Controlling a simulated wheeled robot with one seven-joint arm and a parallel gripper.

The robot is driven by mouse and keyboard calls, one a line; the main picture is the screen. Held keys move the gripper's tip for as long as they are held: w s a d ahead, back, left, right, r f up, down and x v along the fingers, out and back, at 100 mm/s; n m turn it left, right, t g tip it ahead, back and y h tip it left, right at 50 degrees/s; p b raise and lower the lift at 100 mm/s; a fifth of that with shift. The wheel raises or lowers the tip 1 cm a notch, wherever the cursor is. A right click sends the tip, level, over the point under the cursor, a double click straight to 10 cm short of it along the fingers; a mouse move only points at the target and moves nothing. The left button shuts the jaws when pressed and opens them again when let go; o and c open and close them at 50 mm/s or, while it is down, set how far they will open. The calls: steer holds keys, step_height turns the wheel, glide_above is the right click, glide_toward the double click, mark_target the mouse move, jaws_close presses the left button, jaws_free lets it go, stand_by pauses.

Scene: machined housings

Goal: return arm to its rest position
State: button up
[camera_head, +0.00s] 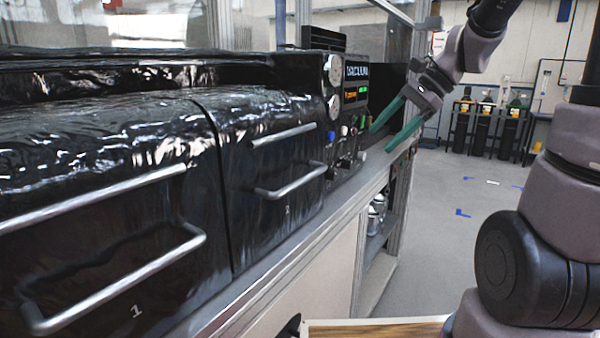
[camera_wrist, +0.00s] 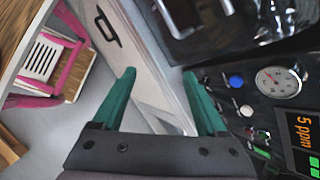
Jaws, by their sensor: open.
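My gripper (camera_head: 386,140) is raised in front of the right end of the black machine, close to its control panel (camera_head: 345,95). Its two green fingers are apart with nothing between them. In the wrist view my gripper (camera_wrist: 163,90) also shows open and empty, with the cabinet's pale front and the bench edge beyond the fingers. My arm comes down from the upper right in the head view.
The black machine has handled drawers marked 1 (camera_head: 110,240) and 2 (camera_head: 270,180). Gauges, knobs and a lit display (camera_wrist: 300,135) are near the right finger. A wooden surface (camera_head: 375,328) is at the bottom. Grey floor (camera_head: 455,220) lies open at right.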

steer(key=s+d+r+n+t+h, duration=0.5)
steer(key=s+n, duration=0.4)
steer(key=s, duration=0.2)
steer(key=shift+d+r+h, duration=0.35)
steer(key=shift+r+h, duration=0.05)
steer(key=shift+r, duration=0.2)
